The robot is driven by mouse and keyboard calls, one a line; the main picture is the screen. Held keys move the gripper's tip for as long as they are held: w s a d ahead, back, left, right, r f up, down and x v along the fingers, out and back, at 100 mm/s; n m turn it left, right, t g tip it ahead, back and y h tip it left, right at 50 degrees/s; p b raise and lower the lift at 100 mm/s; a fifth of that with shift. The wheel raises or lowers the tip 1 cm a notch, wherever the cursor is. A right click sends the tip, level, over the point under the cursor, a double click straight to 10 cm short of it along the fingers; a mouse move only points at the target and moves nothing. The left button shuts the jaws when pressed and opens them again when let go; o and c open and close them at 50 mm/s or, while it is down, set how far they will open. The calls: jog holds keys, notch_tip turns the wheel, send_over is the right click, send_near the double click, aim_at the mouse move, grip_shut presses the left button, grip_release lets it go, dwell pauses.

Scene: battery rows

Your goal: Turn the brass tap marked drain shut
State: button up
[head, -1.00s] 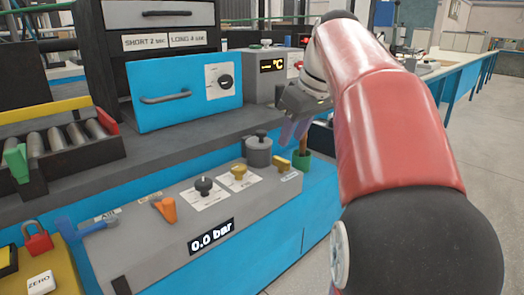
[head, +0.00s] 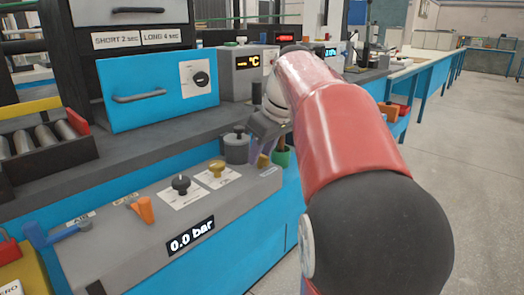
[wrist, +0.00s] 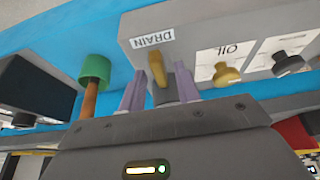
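The brass drain tap (wrist: 157,68) shows in the wrist view as a yellow lever below the white DRAIN label (wrist: 152,39), which reads upside down there. My gripper (wrist: 160,75) is open, with one pale purple finger on each side of the lever. Gaps show between lever and fingers, and I cannot tell whether either touches it. In the head view the tap (head: 264,160) is partly hidden at the far right end of the grey panel (head: 190,225), and my gripper (head: 261,148) is over it.
Beside it are a brass OIL knob (head: 217,168), a black knob (head: 181,185) and an orange lever (head: 145,209). A grey lidded cylinder (head: 237,147) stands behind. A green cup-shaped part (wrist: 94,67) is close to the gripper. The display (head: 190,232) reads 0.0 bar.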

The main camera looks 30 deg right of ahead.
grip_shut()
jog(key=shift+m, duration=0.3)
jog(key=shift+a+r+m+h+p, duration=0.1)
jog(key=shift+m+h+p, duration=0.3)
jog(key=shift+m, duration=0.6)
jog(key=m+h+p, duration=0.1)
jog(key=m+h, duration=0.1)
jog(key=m, duration=0.2)
jog(key=shift+a, duration=0.15)
jog(key=m+h+p, duration=0.1)
jog(key=m, duration=0.2)
jog(key=m+g+h+p, duration=0.1)
jog(key=m, duration=0.2)
jog(key=shift+w+a+m, duration=0.15)
jog(key=shift+m, duration=0.25)
jog(key=shift+w+m+g+h+p, duration=0.1)
jog(key=shift+m+g+h+p, duration=0.25)
jog(key=shift+m, duration=0.75)
jog(key=shift+m+g+h+p, duration=0.15)
jog(key=shift+m+g, duration=0.4)
jog(key=shift+m, duration=0.55)
